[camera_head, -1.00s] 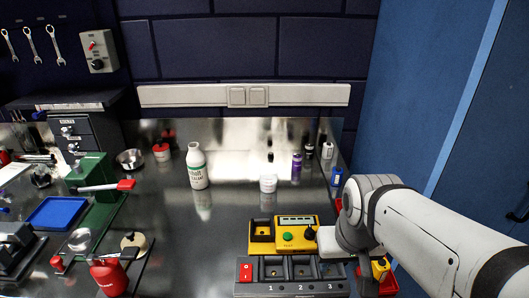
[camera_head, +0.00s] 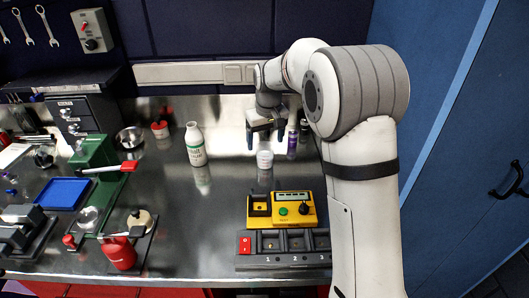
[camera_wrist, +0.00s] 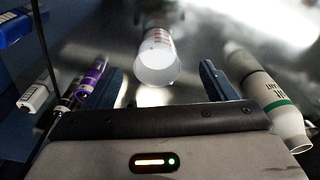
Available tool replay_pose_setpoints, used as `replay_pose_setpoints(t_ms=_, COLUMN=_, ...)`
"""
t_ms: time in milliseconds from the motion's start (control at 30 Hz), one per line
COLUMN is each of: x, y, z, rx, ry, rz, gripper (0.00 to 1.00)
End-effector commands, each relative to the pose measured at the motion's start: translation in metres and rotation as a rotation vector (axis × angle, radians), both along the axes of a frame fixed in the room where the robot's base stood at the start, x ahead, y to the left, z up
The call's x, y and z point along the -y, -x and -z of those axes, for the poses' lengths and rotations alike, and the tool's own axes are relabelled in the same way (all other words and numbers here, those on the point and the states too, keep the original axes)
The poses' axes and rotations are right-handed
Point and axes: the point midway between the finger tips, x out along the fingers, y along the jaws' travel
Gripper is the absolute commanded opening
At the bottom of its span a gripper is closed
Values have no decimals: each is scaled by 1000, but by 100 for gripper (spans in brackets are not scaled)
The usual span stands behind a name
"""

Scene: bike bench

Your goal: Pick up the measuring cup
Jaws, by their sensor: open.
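A small white cup (camera_head: 265,159), which I take to be the measuring cup, stands on the steel bench right of centre. In the wrist view the white cup (camera_wrist: 157,57) shows its pale round end toward me and has faint print on its side. My gripper (camera_head: 266,136) is above and behind the cup in the head view, pointing down. In the wrist view my gripper's (camera_wrist: 162,85) two dark blue fingers are wide apart, with the cup between and just beyond them. It looks empty. I cannot tell the exact gap to the cup.
A white bottle with a green band (camera_head: 196,145) stands left of the cup, close to one finger in the wrist view. A purple can (camera_head: 292,143) stands to the right. A yellow tester (camera_head: 282,208) and a dark numbered tray (camera_head: 285,247) lie in front.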

Motion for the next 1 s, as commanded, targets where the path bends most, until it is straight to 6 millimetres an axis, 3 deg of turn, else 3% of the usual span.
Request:
replay_pose_setpoints(t_ms=367, x=-5, y=-10, z=34, rx=-4, ry=1, rz=-10, gripper=78)
replay_pose_setpoints(t_ms=700, x=-3, y=-17, z=78, rx=-3, ry=1, rz=-11, gripper=78)
replay_pose_setpoints(t_ms=1000, x=-4, y=-17, z=81, rx=-1, ry=0, rz=-11, gripper=76)
